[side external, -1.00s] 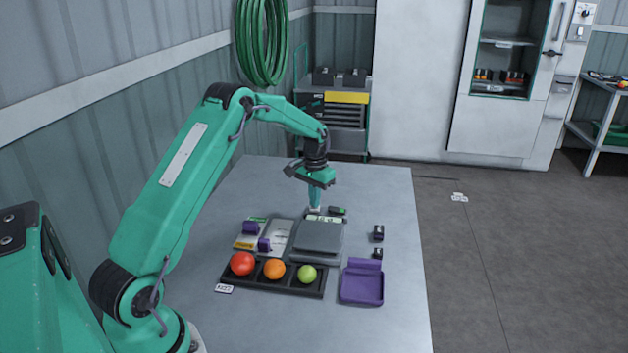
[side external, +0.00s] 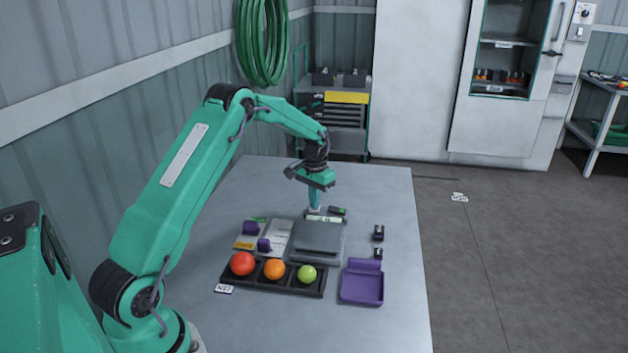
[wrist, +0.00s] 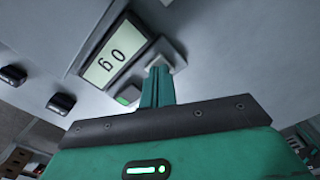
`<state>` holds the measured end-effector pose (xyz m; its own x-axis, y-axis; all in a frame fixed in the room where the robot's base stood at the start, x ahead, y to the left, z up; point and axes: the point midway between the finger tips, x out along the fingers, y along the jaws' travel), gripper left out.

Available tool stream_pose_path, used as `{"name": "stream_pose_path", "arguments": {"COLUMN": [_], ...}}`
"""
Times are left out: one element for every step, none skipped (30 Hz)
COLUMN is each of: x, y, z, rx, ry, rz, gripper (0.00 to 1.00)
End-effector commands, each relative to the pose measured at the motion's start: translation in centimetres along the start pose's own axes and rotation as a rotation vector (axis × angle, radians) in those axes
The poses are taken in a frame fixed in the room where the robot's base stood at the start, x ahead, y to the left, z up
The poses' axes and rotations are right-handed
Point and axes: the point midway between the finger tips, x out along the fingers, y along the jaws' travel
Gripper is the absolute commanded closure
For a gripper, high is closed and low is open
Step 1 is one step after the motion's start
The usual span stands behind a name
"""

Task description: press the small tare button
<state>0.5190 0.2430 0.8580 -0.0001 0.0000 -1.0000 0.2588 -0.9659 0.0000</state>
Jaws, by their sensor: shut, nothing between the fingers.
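The scale (side external: 318,236) is a grey box with a flat plate, near the middle of the table. Its lit display (side external: 322,218) sits at the far edge; it also shows large with dark digits in the wrist view (wrist: 114,54). My gripper (side external: 314,207) is shut and empty, pointing down at the scale's far left corner. In the wrist view its closed fingertips (wrist: 158,72) are at a small pale square, the tare button (wrist: 159,61), beside the display. The fingers cover part of it. I cannot tell whether it is pressed in.
A black tray (side external: 250,284) holds a red, an orange and a green tomato in front of the scale. A purple tray (side external: 361,288) lies at front right. Small black blocks (side external: 378,232) stand right of the scale. A small green-topped black item (side external: 338,211) is close beside my fingers.

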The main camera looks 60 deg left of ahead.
Motion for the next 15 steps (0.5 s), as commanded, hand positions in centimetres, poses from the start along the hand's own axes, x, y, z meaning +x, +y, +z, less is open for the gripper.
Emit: {"name": "stream_pose_path", "arguments": {"x": [-0.2,-0.3,-0.5,-0.6,-0.8,-1.1,-1.2,-1.4,-1.6,-1.8,-1.9,-2.2,-2.3,-2.5,-2.8], "y": [0.0,0.0,0.0,0.0,0.0,0.0,0.0,0.0,0.0,0.0,0.0,0.0,0.0,0.0,0.0], "z": [0.0,0.0,0.0,0.0,-0.1,-0.1,-0.1,0.0,0.0,0.0,0.0,0.0,-0.1,0.0,-0.1], "rx": [0.0,0.0,0.0,0.0,0.0,0.0,0.0,0.0,0.0,0.0,0.0,0.0,0.0,0.0,0.0], "ry": [0.0,0.001,0.001,0.002,0.002,0.002,0.002,0.002,0.001,0.001,0.001,0.002,0.002,0.002,0.002], "rz": [0.0,0.0,0.0,0.0,0.0,0.0,0.0,0.0,0.0,0.0,0.0,0.0,0.0,0.0,0.0], "gripper": [1.0,1.0,1.0,1.0,1.0,1.0,1.0,1.0,1.0,1.0,1.0,1.0,1.0,1.0,1.0]}}
